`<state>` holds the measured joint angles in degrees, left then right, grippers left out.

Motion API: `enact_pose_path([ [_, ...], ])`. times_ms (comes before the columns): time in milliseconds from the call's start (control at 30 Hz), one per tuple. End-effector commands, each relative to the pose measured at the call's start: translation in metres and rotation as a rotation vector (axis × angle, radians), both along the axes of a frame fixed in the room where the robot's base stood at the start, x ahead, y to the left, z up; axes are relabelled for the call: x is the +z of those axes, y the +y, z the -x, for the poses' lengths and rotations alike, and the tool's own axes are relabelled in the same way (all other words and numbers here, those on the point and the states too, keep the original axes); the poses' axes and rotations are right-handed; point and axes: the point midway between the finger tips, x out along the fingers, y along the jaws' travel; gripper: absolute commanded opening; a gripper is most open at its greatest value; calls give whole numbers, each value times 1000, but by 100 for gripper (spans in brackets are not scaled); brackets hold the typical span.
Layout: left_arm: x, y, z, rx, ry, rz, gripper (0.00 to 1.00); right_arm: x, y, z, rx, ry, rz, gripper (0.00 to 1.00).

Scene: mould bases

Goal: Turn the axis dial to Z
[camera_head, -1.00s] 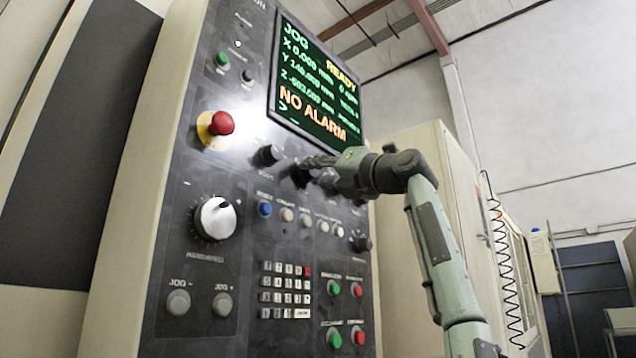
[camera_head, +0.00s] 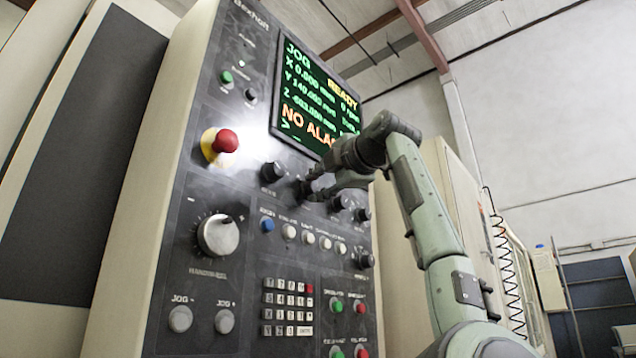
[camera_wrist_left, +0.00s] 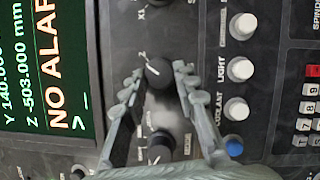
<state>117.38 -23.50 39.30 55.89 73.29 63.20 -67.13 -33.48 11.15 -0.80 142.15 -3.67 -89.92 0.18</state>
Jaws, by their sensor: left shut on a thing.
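The axis dial (camera_wrist_left: 158,72) is a round black knob with a white pointer line on the machine's control panel. A Z mark is printed just up and left of it in the left wrist view. The pointer slants towards the upper left, near the Z side; I cannot tell whether it lines up exactly. My left gripper (camera_head: 310,190) is at this dial in the head view, partly covering it. In the left wrist view its two fingers (camera_wrist_left: 155,85) lie on either side of the knob, shut on it. My right gripper is out of view.
The mode dial (camera_head: 272,172) is close beside, with more black dials (camera_head: 340,203) on the other side. The screen (camera_head: 315,100) above reads JOG, READY and NO ALARM. A red emergency button (camera_head: 226,141), handwheel (camera_head: 218,235) and keypad (camera_head: 288,305) share the panel.

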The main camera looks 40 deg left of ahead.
Motion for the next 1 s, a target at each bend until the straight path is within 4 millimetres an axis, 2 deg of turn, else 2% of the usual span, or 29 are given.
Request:
enact_pose_path([
  [33,2,0,1,1,30,-1,0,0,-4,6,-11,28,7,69],
  [400,2,1,1,2,174,-13,0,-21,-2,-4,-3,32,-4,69],
  [933,2,1,1,4,193,-15,0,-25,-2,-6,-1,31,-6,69],
  [967,2,1,1,4,193,-15,32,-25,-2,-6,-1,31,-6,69],
  [1000,2,1,1,4,193,-15,37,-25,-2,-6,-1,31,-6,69],
])
